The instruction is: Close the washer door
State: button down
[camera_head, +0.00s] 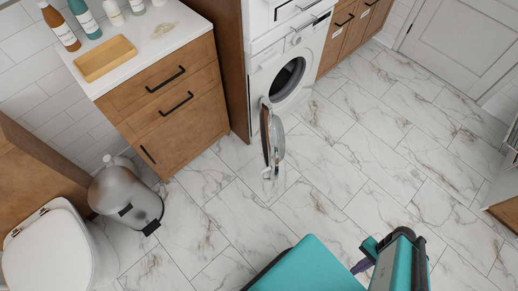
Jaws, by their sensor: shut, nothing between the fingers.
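The white washer (291,80) stands between wooden cabinets, below another white appliance front. Its round drum opening (287,80) is dark and uncovered. The washer door (278,138) is wide open, swung out from the left side of the opening and standing out over the floor. I see it nearly edge-on, with a pale rim and a glassy middle. Teal parts of my own body and arm show at the bottom edge, well apart from the door. My gripper cannot be made out in this view.
A wooden drawer cabinet (165,110) with bottles and a tray (105,58) on top stands left of the washer. A metal bin (125,197) and a toilet (50,250) are at the left. The marble-tiled floor (350,165) in front and right is clear.

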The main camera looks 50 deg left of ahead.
aim_at(268, 134)
jog(key=z, duration=0.2)
jog(key=k, duration=0.65)
jog(key=u, duration=1.75)
jog(key=i, duration=0.95)
jog(key=u, duration=0.1)
jog(key=k, duration=0.55)
